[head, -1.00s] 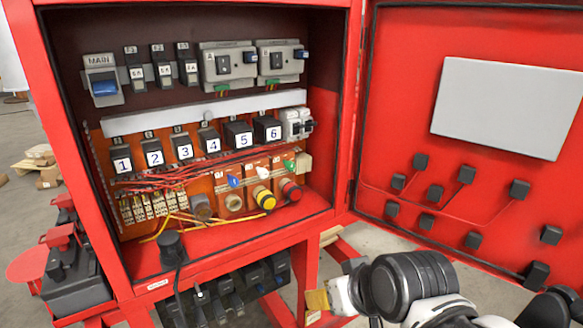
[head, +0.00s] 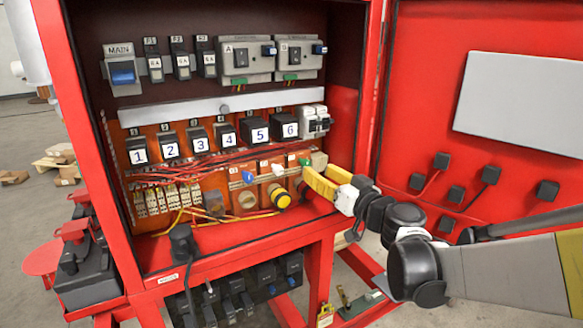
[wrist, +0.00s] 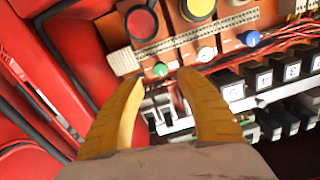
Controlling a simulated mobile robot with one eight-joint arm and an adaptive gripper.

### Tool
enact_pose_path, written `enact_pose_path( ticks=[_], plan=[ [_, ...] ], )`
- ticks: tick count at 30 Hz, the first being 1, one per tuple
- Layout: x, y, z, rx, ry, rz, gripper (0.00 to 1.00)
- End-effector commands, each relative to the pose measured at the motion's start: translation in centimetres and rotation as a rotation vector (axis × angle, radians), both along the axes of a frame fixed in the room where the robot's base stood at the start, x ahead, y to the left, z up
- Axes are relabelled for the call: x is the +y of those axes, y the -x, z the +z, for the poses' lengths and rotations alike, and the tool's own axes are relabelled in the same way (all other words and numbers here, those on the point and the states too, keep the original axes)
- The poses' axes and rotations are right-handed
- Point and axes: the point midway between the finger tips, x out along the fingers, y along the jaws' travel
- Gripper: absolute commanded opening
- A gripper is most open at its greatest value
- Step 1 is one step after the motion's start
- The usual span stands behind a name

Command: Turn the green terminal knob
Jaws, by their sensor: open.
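The green terminal knob (head: 304,162) is small and sits at the right end of a row of terminal knobs inside the red cabinet. It also shows in the wrist view (wrist: 160,69), just beyond and between my fingertips. My gripper (head: 309,180) has yellow fingers and reaches into the cabinet from the right. In the wrist view my gripper (wrist: 162,77) is open, with nothing between its fingers. I cannot tell whether a fingertip touches the terminal block around the knob.
A white knob (wrist: 206,53) and a blue knob (wrist: 248,38) stand beside the green one. A red button (wrist: 141,22) and a yellow button (head: 283,199) are close by. Numbered black blocks (head: 258,130) and red wires lie to the left. The open door (head: 480,150) stands right.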

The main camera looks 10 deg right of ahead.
Motion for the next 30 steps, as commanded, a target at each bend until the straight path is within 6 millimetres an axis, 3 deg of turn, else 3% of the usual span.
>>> enact_pose_path(
  ticks=[3,9,21,22,26,30],
  plan=[
    [1.0,-2.3,-0.3,0.0,0.0,0.003,0.44],
    [1.9,-5.0,-0.2,0.001,-0.001,0.002,0.44],
    [2.2,-6.0,0.0,0.001,-0.001,0.001,0.44],
    [2.2,-6.0,0.0,0.001,-0.001,0.001,0.39],
    [2.2,-5.9,0.0,0.001,-0.001,0.001,0.0],
    [2.2,-5.9,0.0,0.001,-0.001,0.001,0.0]
  ],
)
